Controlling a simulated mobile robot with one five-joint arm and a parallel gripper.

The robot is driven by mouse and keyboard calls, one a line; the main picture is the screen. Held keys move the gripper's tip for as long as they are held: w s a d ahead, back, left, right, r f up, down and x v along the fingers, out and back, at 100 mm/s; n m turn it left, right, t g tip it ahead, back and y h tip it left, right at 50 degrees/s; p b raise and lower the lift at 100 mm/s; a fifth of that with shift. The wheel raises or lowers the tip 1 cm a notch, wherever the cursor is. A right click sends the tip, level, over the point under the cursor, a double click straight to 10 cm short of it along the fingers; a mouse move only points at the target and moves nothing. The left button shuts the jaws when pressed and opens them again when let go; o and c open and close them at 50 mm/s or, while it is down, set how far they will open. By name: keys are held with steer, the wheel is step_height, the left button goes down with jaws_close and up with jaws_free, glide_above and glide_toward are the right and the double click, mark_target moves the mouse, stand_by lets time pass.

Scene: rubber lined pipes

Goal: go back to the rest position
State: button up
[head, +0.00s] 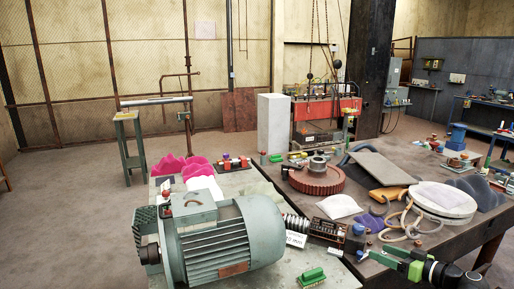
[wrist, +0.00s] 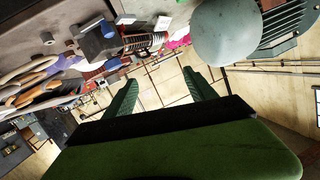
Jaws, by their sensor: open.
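My gripper (wrist: 160,78) shows in the wrist view as two dark green fingers set wide apart, with nothing between them. Past the fingers are the fence-like wall and, upside down or tilted, the bench things. In the head view my gripper (head: 384,256) is at the lower right, over the front part of the right-hand table, with its green and black wrist behind it. It points left toward the grey motor (head: 225,240) and appears clear of it. The motor also shows at the top right of the wrist view (wrist: 225,35).
The right-hand table holds a red-brown gear wheel (head: 318,178), a round pale disc (head: 442,200), tan rings (head: 405,222) and a small blue-topped item (head: 358,231) near my gripper. A green brush-like block (head: 312,276) lies right of the motor. Open floor (head: 70,220) is at left.

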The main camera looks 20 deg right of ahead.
steer(key=w+a+f+g+p, duration=0.1)
steer(key=w+a+g+p, duration=0.2)
steer(key=a, duration=0.4)
steer(key=w+a+f+g+y+p, duration=0.1)
steer(key=w+a+g+p, duration=0.15)
steer(key=a, duration=0.55)
steer(key=w+a+f+g+p, duration=0.1)
steer(key=w+a+g+p, duration=0.2)
steer(key=a, duration=0.4)
steer(key=a+r+m+g+h+p, duration=0.1)
steer(key=a+g+h+p, duration=0.5)
steer(key=a, duration=1.2)
steer(key=shift+a+p, duration=0.25)
steer(key=shift+p, duration=0.3)
